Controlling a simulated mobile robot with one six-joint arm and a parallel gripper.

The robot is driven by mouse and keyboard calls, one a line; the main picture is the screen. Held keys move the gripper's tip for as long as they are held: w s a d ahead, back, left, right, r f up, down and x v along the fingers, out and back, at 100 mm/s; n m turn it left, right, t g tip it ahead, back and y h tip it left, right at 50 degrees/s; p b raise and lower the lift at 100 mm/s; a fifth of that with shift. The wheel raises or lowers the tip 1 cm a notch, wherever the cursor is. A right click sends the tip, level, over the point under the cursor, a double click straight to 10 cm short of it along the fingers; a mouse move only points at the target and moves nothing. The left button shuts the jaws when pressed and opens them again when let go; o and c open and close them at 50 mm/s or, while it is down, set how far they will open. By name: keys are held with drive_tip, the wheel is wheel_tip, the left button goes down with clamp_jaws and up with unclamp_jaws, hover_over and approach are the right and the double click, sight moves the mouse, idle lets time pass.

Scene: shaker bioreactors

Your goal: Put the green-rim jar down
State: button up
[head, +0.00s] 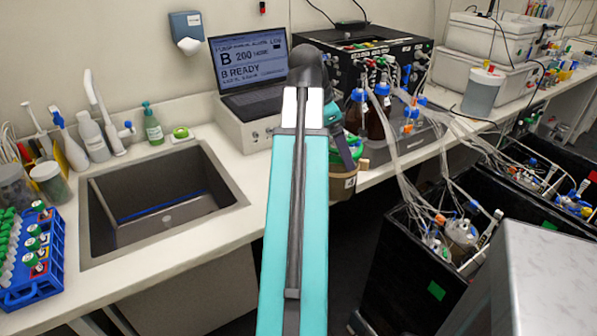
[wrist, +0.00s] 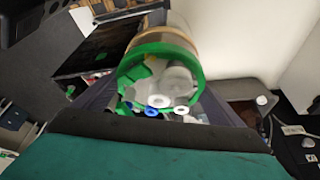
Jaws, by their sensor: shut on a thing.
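The green-rim jar (wrist: 165,48) fills the upper middle of the wrist view, its wide mouth towards the camera. White, green and blue small items lie inside it. In the head view the jar (head: 342,188) shows partly behind my arm, at the counter's front edge. My gripper (wrist: 160,108) is shut on the jar, with a dark finger on each side below the rim. In the head view my gripper (head: 346,150) is largely hidden by the arm. I cannot tell whether the jar's base touches anything.
The counter (head: 190,255) holds a sink (head: 155,205) at left, a blue tube rack (head: 35,258), and a laptop (head: 250,75) on a white box. Brown bottles (head: 377,118) with tubing stand right of the jar. Black bins (head: 400,270) with tubed vessels stand at lower right.

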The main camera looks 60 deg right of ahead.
drive_tip(key=shift+s+r, duration=0.1)
drive_tip(key=shift+s, duration=0.1)
drive_tip(key=shift+w+d, duration=0.1)
drive_tip(key=shift+d, duration=0.1)
drive_tip(key=w+d+f+p, duration=0.1)
drive_tip(key=w+d+p, duration=0.1)
drive_tip(key=w+d, duration=0.6)
drive_tip(key=shift+w+d+f+p, duration=0.25)
drive_tip(key=shift+d+p, duration=0.15)
drive_tip(key=shift+d, duration=1.4)
drive_tip(key=shift+w+d, duration=0.1)
drive_tip(key=shift+d, duration=0.05)
drive_tip(key=shift+w+d+f+p, duration=0.2)
drive_tip(key=shift+f+p, duration=0.15)
drive_tip(key=shift+f, duration=0.55)
drive_tip(key=shift+w+d+f+p, duration=0.15)
drive_tip(key=shift+f+p, duration=0.2)
drive_tip(key=shift+f, duration=0.65)
drive_tip(key=o, duration=1.3)
drive_tip(key=shift+c, duration=0.2)
